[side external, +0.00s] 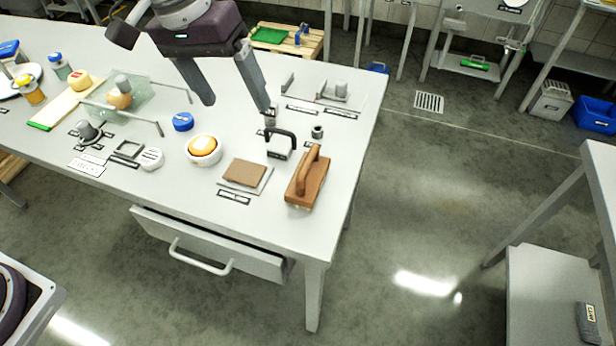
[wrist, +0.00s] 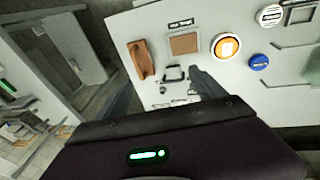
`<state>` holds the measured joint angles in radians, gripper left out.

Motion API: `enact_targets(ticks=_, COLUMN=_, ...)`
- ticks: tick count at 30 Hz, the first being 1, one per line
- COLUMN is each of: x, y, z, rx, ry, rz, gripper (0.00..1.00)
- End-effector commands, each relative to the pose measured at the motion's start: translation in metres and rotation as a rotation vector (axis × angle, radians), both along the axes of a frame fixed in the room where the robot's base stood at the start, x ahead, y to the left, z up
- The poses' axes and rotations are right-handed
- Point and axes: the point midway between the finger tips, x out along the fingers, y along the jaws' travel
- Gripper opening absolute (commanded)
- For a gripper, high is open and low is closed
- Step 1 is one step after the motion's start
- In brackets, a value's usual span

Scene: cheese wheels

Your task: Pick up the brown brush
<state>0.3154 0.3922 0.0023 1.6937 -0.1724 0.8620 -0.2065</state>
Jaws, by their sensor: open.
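The brown brush (side external: 308,184), a wooden block with an arched handle on top, sits on the white table near its front right corner. In the wrist view the brush (wrist: 141,60) lies near the table edge, beyond the fingers. My gripper (side external: 238,104) is open and empty, its two fingers wide apart. It hangs above the table, behind and to the left of the brush, not touching it. In the wrist view my gripper (wrist: 160,92) shows a finger on each side, with the brush ahead of them. Nothing hides the brush.
A black-handled block (side external: 281,143) stands just behind the brush. A brown square on a plate (side external: 245,174) lies to its left, with a round yellow-topped container (side external: 203,149) and a blue lid (side external: 183,121) further left. A small dark ring (side external: 317,132) stands behind.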

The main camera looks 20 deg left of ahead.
Motion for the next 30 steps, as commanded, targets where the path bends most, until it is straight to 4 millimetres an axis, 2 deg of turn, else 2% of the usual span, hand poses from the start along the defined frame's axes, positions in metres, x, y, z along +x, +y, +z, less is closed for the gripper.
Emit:
enact_targets(ticks=1, x=0.015, y=-0.025, z=-0.033, rx=-0.002, ry=0.046, rz=-0.008, gripper=0.8)
enact_targets(ticks=3, x=0.028, y=-0.052, z=-0.07, rx=-0.007, ry=0.09, rz=-0.01, gripper=0.8)
enact_targets(ticks=6, x=0.035, y=-0.078, z=-0.11, rx=-0.011, ry=0.13, rz=-0.008, gripper=0.8)
enact_targets(ticks=7, x=0.037, y=-0.082, z=-0.118, rx=-0.01, ry=0.137, rz=-0.007, gripper=0.8)
enact_targets(ticks=10, x=0.037, y=-0.091, z=-0.134, rx=-0.011, ry=0.151, rz=-0.005, gripper=0.8)
enact_targets(ticks=14, x=0.037, y=-0.094, z=-0.152, rx=-0.011, ry=0.153, rz=-0.004, gripper=0.8)
enact_targets(ticks=21, x=0.037, y=-0.1, z=-0.194, rx=-0.011, ry=0.152, rz=-0.004, gripper=0.8)
enact_targets(ticks=24, x=0.038, y=-0.101, z=-0.201, rx=-0.011, ry=0.15, rz=-0.003, gripper=0.8)
enact_targets(ticks=29, x=0.038, y=-0.101, z=-0.201, rx=-0.012, ry=0.149, rz=-0.003, gripper=0.8)
enact_targets(ticks=30, x=0.038, y=-0.101, z=-0.201, rx=-0.012, ry=0.149, rz=-0.004, gripper=0.76)
